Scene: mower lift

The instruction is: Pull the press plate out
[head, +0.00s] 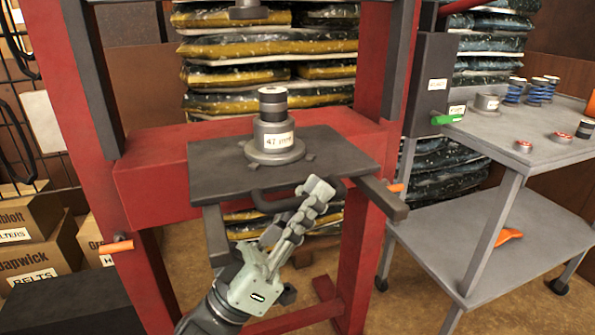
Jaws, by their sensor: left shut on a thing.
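The press plate (220,178) is a dark flat plate lying across the red press frame, with its front part over two dark rails. A dark bar handle (268,204) runs along its front edge. A grey stepped cylinder (273,130) with a white label stands upright on the plate. My left gripper (315,190) reaches up from below and is shut on the handle; its fingers hide part of the bar. My right gripper is not in view.
The red press frame (150,165) has uprights on both sides. A press ram (249,10) hangs above the cylinder. A grey cart (520,165) with springs and small parts stands at right. Stacked bags (270,75) are behind; cardboard boxes (35,250) are at left.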

